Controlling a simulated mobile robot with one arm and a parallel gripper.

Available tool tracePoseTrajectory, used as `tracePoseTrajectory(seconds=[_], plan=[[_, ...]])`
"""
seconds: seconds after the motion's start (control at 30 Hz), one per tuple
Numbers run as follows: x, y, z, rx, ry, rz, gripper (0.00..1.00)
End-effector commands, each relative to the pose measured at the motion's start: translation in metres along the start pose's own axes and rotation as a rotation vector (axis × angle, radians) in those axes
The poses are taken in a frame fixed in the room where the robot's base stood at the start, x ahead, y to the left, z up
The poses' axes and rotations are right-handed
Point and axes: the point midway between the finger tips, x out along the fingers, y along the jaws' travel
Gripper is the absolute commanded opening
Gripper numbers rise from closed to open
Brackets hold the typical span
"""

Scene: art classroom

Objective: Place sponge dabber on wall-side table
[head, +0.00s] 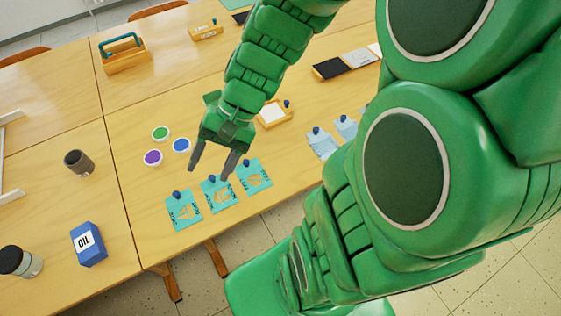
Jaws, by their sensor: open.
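My gripper (212,170) is open with nothing visible between its two grey fingers. It points down over the near part of the wooden table (140,205), just above the middle teal stencil card (221,196). Small dark blue knobs sit at the top edges of the teal cards; one knob (211,179) is between and just below my fingertips. A dark grey-brown cylinder (78,162) stands on the table to the left, apart from my gripper. I cannot tell for sure which of these is the sponge dabber. No table is clearly recognisable as the wall-side one.
A blue OIL carton (88,244) and a dark-lidded jar (20,262) are at the lower left. A wooden caddy (124,58) stands at the back.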

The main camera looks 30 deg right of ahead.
Motion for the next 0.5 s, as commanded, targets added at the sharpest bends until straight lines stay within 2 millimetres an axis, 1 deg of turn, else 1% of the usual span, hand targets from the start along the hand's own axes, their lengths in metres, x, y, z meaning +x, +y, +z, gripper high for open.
tracePoseTrajectory(seconds=[0.03, 0.2, 0.37, 0.5], plan=[[-0.003, 0.004, 0.009, -0.037, 0.011, 0.046, 0.60], [-0.014, 0.022, 0.034, -0.138, 0.034, 0.199, 0.60], [-0.029, 0.042, 0.053, -0.220, 0.070, 0.341, 0.60], [-0.048, 0.059, 0.068, -0.280, 0.110, 0.464, 0.60]])
